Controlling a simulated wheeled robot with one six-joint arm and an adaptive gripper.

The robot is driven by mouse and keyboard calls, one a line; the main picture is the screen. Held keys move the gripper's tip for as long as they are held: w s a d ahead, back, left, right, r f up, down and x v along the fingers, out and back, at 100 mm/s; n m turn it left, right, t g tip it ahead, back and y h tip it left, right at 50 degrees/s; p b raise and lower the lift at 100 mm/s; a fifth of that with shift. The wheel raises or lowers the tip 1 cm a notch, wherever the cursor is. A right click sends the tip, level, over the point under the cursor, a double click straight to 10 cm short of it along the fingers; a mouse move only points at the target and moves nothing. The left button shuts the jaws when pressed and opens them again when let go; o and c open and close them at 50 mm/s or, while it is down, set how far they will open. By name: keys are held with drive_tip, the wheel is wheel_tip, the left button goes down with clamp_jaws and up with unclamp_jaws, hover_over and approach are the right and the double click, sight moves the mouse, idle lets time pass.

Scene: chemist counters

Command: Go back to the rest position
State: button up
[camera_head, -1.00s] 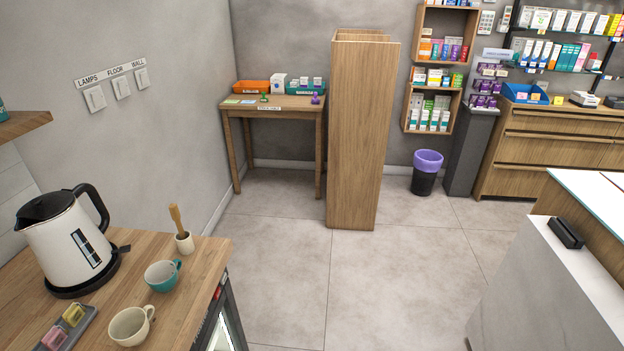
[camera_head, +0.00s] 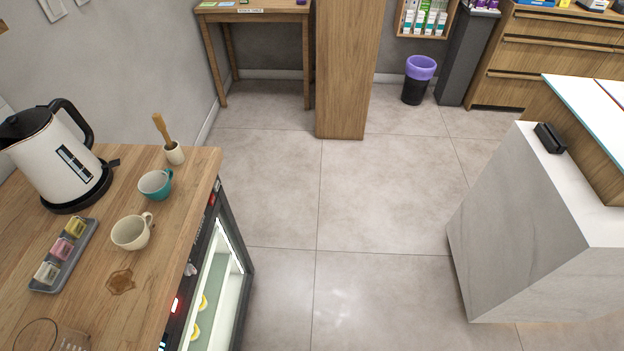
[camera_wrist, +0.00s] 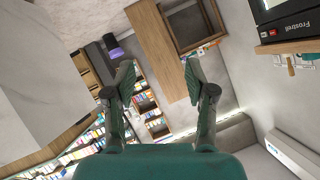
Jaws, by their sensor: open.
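My gripper (camera_wrist: 157,85) shows in the wrist view with its two fingers spread apart. It is open and nothing is between the fingertips. Behind it, tilted in the picture, are the room's shelves and a tall wooden cabinet (camera_wrist: 172,50). My gripper and arm do not show in the head view.
A wooden counter (camera_head: 120,315) at left holds a kettle (camera_head: 58,160), a teal cup (camera_head: 156,184), a cream cup (camera_head: 131,232), a tray (camera_head: 66,256) and a brown spill (camera_head: 121,281). A white counter (camera_head: 540,235) stands at right. The floor (camera_head: 385,195) between is clear.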

drive_tip(key=s+d+r+n+t+h, duration=0.1)
drive_tip(key=s+r, duration=0.2)
drive_tip(key=r, duration=0.3)
drive_tip(key=s+d+r+n+t+h, duration=0.1)
drive_tip(key=s+d+r+n, duration=0.1)
drive_tip(key=s+r, duration=0.2)
wheel_tip(320, 180, up, 4)
drive_tip(key=shift+f, duration=0.25)
